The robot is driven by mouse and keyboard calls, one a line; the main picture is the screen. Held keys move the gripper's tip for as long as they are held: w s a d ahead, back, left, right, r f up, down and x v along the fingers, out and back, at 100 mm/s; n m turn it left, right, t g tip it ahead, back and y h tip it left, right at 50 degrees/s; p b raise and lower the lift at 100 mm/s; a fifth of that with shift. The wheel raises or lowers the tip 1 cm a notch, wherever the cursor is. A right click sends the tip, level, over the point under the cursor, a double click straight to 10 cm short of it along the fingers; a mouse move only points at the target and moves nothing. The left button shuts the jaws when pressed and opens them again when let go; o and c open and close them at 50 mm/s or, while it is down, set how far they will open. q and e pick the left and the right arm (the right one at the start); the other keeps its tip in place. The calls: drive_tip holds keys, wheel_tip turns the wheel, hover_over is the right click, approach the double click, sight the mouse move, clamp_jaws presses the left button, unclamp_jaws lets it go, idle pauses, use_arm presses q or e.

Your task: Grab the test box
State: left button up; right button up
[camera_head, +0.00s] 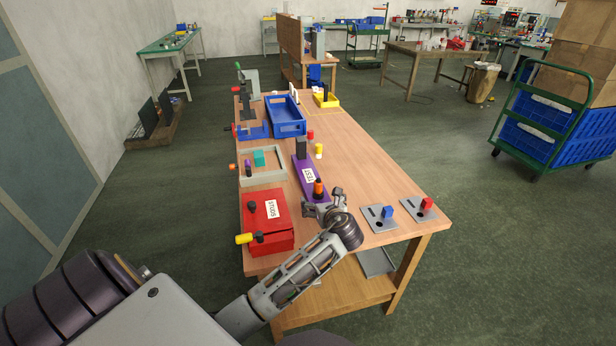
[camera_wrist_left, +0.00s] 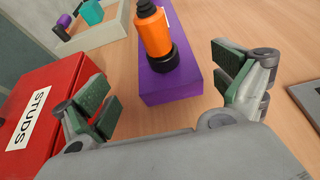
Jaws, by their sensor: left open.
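The test box is a long purple box (camera_head: 303,171) with a white TEST label, lying on the wooden table. A dark grey block stands at its far end and an orange-and-black knob (camera_head: 318,187) at its near end. My left gripper (camera_head: 323,205) is at the box's near end, open and empty. In the left wrist view the near end of the purple box (camera_wrist_left: 170,90) lies between and beyond the spread green-padded fingers, apart from both. The orange knob (camera_wrist_left: 153,32) stands upright on it there. The far part of the box is out of that view. My right gripper is not in view.
A red STUDS box (camera_head: 280,238) stands left of the gripper, close to its left finger. Grey plates with a blue block (camera_head: 388,212) and a red block (camera_head: 427,203) lie to the right. A framed tray (camera_head: 270,177) and a blue bin (camera_head: 286,128) stand farther back.

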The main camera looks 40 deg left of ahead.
sight(319, 197)
use_arm(q)
drive_tip(key=shift+x, duration=1.05)
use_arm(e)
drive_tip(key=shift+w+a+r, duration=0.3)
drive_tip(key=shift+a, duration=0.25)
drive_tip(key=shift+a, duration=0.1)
use_arm(q)
drive_tip(key=shift+w+a+f+b, duration=0.15)
drive_tip(key=shift+w+a+b, duration=0.1)
drive_tip(key=shift+w+b, duration=0.1)
drive_tip(key=shift+w+a, duration=0.2)
drive_tip(key=shift+w, duration=0.05)
drive_tip(key=shift+b+x, duration=0.35)
drive_tip(key=shift+x, duration=0.85)
drive_tip(key=shift+w+a+f, duration=0.2)
drive_tip(key=shift+w+a, duration=0.2)
drive_tip(key=shift+w, duration=0.1)
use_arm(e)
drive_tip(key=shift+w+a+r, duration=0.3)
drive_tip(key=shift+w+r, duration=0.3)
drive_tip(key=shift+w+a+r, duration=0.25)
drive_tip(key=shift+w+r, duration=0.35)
